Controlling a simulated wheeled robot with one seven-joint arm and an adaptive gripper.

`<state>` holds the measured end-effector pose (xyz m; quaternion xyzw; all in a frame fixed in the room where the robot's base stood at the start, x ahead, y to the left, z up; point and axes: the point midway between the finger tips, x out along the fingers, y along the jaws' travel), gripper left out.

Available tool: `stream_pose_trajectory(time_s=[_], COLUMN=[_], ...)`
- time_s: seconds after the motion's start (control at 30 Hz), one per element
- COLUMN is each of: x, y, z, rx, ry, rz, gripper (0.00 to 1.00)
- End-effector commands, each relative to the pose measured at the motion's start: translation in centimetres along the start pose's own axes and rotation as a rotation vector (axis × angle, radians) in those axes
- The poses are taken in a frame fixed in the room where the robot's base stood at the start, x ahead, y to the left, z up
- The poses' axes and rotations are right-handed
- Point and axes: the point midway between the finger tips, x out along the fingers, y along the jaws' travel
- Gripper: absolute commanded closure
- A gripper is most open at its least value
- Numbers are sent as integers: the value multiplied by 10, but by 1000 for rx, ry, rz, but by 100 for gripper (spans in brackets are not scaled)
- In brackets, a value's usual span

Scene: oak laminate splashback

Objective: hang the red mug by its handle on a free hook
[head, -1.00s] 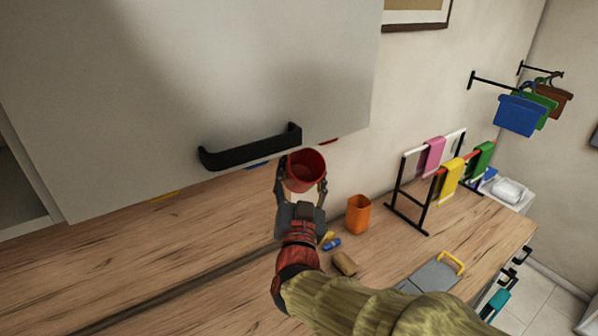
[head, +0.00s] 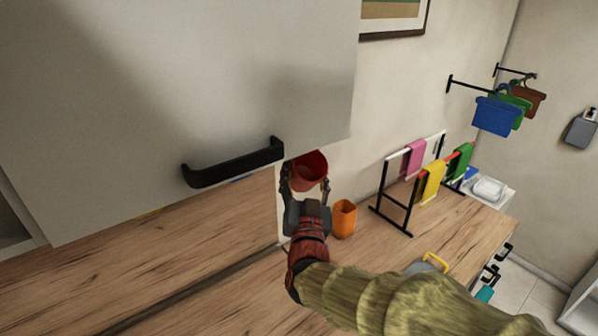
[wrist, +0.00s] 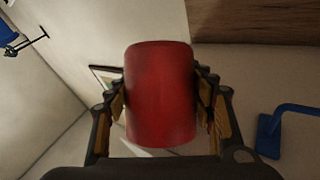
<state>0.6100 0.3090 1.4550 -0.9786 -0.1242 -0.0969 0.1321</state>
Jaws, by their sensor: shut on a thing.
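The red mug (head: 310,172) is held in my gripper (head: 306,186), beside the lower right corner of the cabinet door. A blue hook-like piece (wrist: 290,125) shows at the right of the wrist view, apart from the mug. I cannot tell whether it is free along its whole length.
The cabinet door (head: 180,90) with a black handle (head: 235,163) fills the left. An orange cup (head: 343,219) stands on the wooden counter (head: 150,270). A rack (head: 395,208) with coloured cloths stands to the right.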

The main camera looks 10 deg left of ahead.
Motion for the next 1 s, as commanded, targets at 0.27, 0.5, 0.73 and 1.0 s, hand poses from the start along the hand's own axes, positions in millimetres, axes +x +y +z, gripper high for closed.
stream_pose_trajectory(time_s=[0.27,0.5,0.73,1.0], x=[8,13,17,17], y=[13,24,32,35], z=[1,6,10,17], rx=[-1,1,1,1], ry=[2,3,3,3], rz=[1,0,-1,-1], gripper=[81,81,81,81])
